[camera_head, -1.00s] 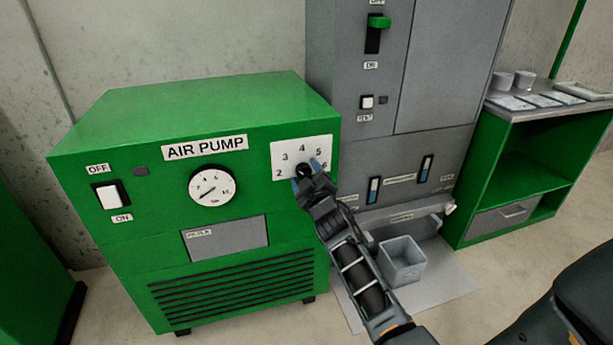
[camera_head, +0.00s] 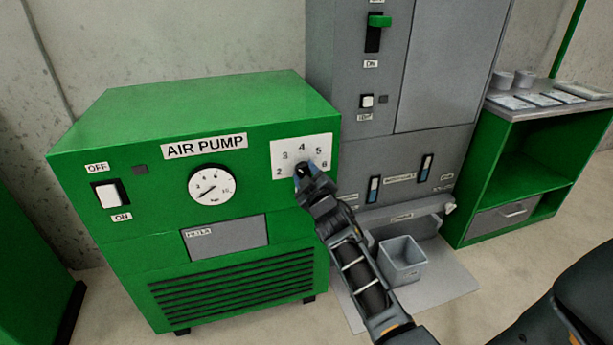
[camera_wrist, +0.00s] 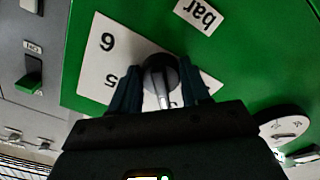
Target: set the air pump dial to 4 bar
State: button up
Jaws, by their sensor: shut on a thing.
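The green air pump (camera_head: 120,235) stands at the left in the head view. Its white scale plate (camera_head: 322,145) reads 2 to 6, with 4 at the top. My gripper (camera_head: 303,168) is at the plate's centre and largely hides the dial. In the wrist view, my gripper (camera_wrist: 160,88) has one finger on each side of the round black dial knob (camera_wrist: 158,68) and is shut on it. The knob's pale mark points down in that view, towards the fingers' base. There, 6 and 5 show upside down; the number by the mark is mostly hidden.
The pump's pressure gauge (camera_head: 212,187) has its needle towards the lower left. A white rocker switch (camera_head: 110,194) sits between OFF and ON labels. A grey cabinet (camera_head: 352,80) with a green-handled switch stands right beside the pump. A grey bin (camera_head: 402,262) stands below it.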

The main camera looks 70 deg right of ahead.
jog(key=m+b, duration=0.2)
jog(key=m, duration=0.1)
jog(key=m+b, duration=0.1)
jog(key=shift+a+f+m, duration=0.1)
jog(key=shift+f+m, duration=0.15)
jog(key=shift+m, duration=0.05)
jog(key=shift+w+r+m+b, duration=0.1)
jog(key=shift+m+b, duration=1.25)
jog(key=shift+m, duration=0.25)
jog(key=shift+r+m, duration=0.1)
jog(key=shift+m, duration=0.2)
jog(key=o, duration=1)
jog(key=shift+o, duration=0.2)
jog(key=v, duration=0.7)
jog(key=shift+s+a+b, duration=0.25)
jog(key=shift+s+b, duration=0.05)
jog(key=shift+b, duration=0.1)
